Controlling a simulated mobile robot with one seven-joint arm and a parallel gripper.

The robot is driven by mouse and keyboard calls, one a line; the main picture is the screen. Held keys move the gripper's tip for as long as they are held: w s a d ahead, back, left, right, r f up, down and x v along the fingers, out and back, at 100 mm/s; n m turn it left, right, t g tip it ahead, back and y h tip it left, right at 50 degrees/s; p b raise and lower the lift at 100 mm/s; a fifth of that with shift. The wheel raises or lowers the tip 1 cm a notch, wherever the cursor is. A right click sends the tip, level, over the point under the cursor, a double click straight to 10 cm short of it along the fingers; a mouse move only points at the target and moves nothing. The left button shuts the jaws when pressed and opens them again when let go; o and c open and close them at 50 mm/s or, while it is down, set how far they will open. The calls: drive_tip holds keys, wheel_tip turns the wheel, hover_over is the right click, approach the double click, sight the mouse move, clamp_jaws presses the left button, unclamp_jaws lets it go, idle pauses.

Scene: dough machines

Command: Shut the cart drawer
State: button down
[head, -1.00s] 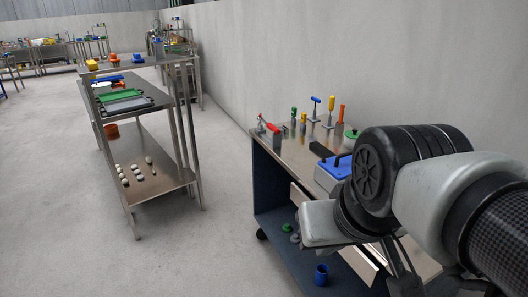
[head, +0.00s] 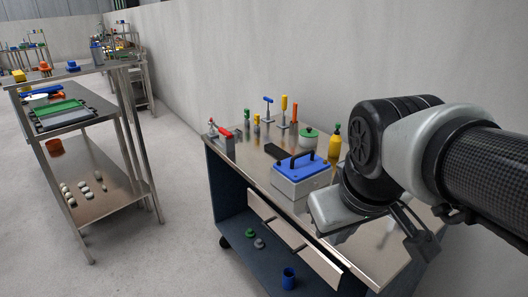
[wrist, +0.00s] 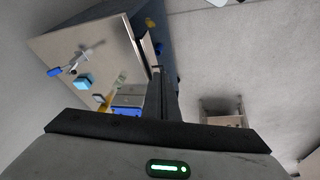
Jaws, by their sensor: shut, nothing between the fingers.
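The cart (head: 228,185) has dark blue sides and a steel top. Its drawer (head: 275,222) is a pale metal front on the near side, below the top. It stands out from the body with a visible gap, so it is partly open. My gripper (wrist: 160,95) is shut and empty in the wrist view, its fingers pointing away from the camera beside the cart. In the head view my arm hangs over the right part of the cart, and my gripper's fingertips cannot be made out there. I cannot tell whether they touch the drawer.
On the cart top stand a grey box with a blue handled lid (head: 303,168), a green-lidded pot (head: 309,140), a yellow bottle (head: 335,142) and several upright tools. A blue cup (head: 288,278) sits on the lower shelf. A steel rack (head: 115,185) stands left; floor between is clear.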

drive_tip(key=w+a+f+n+g+h+b, duration=0.1)
drive_tip(key=w+a+f+n+h+b, duration=0.15)
drive_tip(key=w+a+f+n, duration=0.75)
drive_tip(key=w+a+f+n+g+h+b, duration=0.1)
drive_tip(key=w+a+f+n+b, duration=0.45)
drive_tip(key=w+f+n, duration=0.75)
drive_tip(key=w+d+f, duration=0.2)
drive_tip(key=f, duration=0.2)
drive_tip(key=w+d+f+m+b, duration=0.1)
drive_tip(key=w+d+f, duration=0.2)
drive_tip(key=f, duration=0.2)
drive_tip(key=shift+d+b, duration=0.3)
